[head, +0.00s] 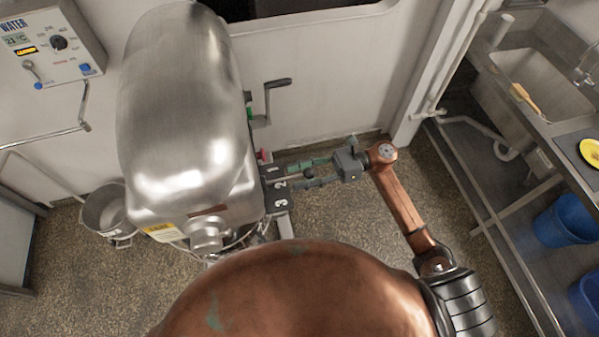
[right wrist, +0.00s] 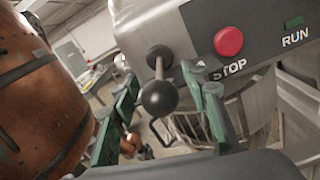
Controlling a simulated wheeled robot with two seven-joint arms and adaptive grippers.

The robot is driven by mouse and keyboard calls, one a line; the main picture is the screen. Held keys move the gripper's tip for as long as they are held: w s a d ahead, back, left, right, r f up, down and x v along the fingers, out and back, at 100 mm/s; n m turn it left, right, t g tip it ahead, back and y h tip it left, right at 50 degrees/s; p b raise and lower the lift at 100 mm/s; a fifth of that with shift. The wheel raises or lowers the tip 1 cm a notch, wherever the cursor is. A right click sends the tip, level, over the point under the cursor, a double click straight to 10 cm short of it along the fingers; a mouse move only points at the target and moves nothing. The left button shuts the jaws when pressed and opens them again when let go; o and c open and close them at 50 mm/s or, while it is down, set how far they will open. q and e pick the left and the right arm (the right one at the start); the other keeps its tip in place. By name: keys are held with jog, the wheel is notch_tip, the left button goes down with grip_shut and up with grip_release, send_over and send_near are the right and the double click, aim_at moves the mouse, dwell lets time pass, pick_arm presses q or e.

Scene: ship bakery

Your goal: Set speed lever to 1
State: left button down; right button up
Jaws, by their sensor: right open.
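The steel mixer (head: 185,110) stands left of centre in the head view. A dark plate (head: 279,199) marked 1, 2 and 3 is on its right side. My right gripper (head: 290,176) reaches this plate from the right, with open green fingers. In the right wrist view, the speed lever's black ball knob (right wrist: 160,97) is between the open fingers of the right gripper (right wrist: 165,86), with gaps on both sides. Its rod runs back to a dark pivot (right wrist: 159,56) on the mixer. I cannot tell which number the lever points at. My left gripper is out of view.
A crank handle (head: 272,88) sticks out behind the arm. A bucket (head: 108,212) stands left of the mixer, and a steel sink (head: 540,85) is at right.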

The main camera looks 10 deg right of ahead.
grip_shut()
dwell(0.6)
